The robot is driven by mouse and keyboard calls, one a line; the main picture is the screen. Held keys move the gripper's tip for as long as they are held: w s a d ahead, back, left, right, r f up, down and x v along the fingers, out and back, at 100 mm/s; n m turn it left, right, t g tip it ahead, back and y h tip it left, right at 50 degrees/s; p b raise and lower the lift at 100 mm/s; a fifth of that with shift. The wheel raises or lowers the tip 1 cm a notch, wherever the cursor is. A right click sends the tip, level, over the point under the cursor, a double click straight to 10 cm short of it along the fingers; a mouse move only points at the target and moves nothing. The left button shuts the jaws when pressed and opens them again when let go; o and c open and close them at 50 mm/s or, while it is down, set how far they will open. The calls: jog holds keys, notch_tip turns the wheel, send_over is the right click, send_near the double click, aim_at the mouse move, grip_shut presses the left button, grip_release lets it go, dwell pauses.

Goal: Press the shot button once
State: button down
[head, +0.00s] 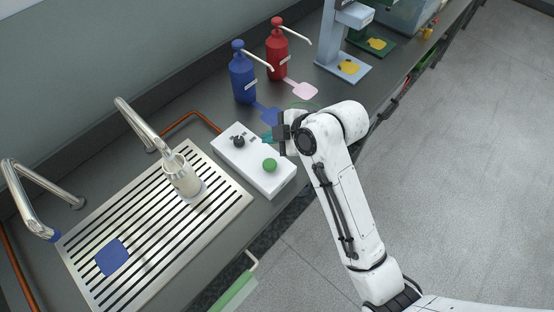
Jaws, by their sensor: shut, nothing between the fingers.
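A white control box (236,158) sits on the dark counter beside the slotted drip tray. A green round button (269,165) is on its top near the right end, uncovered. A black knob (239,141) is on the same box, farther back and left. No label tells which control is the shot button. My gripper (267,138) is shut and empty, with teal fingertips near the box's back right edge. It lies beyond the green button in the picture and appears apart from it. The arm hides part of the counter, and contact with the box cannot be told.
The metal drip tray (107,220) holds a pale cup-like container (182,176) under a curved spout and a blue pad. Blue (243,78) and red (277,50) pump bottles stand behind my gripper. Open floor (450,160) lies right of the counter.

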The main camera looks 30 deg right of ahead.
jog(key=b, duration=0.7)
send_over(266, 162)
jog(key=s+d, duration=0.1)
jog(key=s, duration=0.1)
notch_tip(266, 162, down, 7)
jog(key=shift+w, duration=0.1)
jog(key=shift+f+b, duration=0.3)
jog(key=shift+f, duration=0.65)
dwell(0.8)
jog(key=shift+f, duration=0.4)
jog(key=shift+f+b, duration=0.7)
jog(key=shift+f, duration=0.2)
dwell(0.9)
dwell(0.3)
jog(key=shift+r+p, duration=1.2)
jog(key=shift+r, duration=0.15)
jog(key=shift+r, duration=0.1)
